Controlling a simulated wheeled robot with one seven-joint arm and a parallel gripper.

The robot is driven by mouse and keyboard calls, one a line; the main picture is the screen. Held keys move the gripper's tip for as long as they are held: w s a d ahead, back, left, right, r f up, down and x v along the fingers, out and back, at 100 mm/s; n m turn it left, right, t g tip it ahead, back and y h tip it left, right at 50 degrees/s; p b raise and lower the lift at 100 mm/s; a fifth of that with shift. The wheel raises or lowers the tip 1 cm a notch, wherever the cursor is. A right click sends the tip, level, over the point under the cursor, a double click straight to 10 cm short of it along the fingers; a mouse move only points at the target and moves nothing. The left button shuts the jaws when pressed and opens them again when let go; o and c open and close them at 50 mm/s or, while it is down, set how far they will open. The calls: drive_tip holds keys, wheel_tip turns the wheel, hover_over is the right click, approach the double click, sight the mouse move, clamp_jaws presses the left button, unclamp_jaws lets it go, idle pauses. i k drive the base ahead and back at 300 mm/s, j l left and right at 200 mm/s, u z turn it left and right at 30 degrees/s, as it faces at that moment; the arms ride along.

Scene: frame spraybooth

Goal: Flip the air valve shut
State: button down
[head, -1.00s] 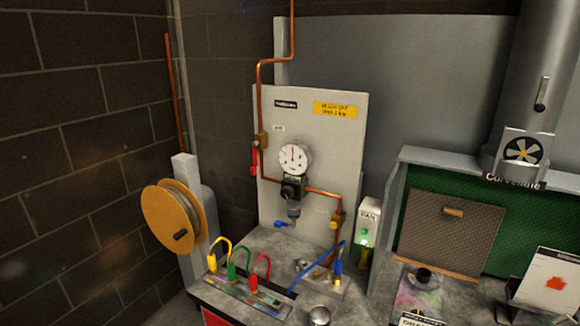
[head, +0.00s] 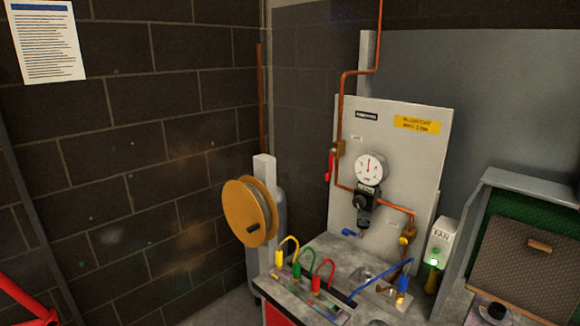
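Two valves sit on the copper air pipe of the light grey panel (head: 405,160) in the head view. One has a red lever (head: 330,167) hanging down on the brass body (head: 339,149) at the panel's left edge. The other is a small brass fitting (head: 407,237) low on the right. A white pressure gauge (head: 368,169) and a black regulator (head: 366,197) sit between them, with a blue lever or fitting (head: 351,233) below. I cannot tell from labels which is named the air valve. My gripper is not in view.
A bench (head: 335,250) below the panel carries a rack of yellow, green and red looped hoses (head: 308,275) and a blue hose (head: 383,278). A yellow hose reel (head: 250,212) stands left. A fan switch box (head: 440,243) with a green light is right. A red bar (head: 25,300) shows lower left.

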sight(328, 176)
drive_tip(key=i+j, duration=0.15)
drive_tip(key=j, duration=0.25)
drive_tip(key=i+j+z, duration=0.1)
drive_tip(key=j, duration=0.3)
drive_tip(key=i+j, duration=0.15)
drive_tip(key=j, duration=0.25)
drive_tip(key=i+j+z, duration=0.1)
drive_tip(key=j, duration=0.35)
drive_tip(key=i+j, duration=0.1)
drive_tip(key=j, duration=0.3)
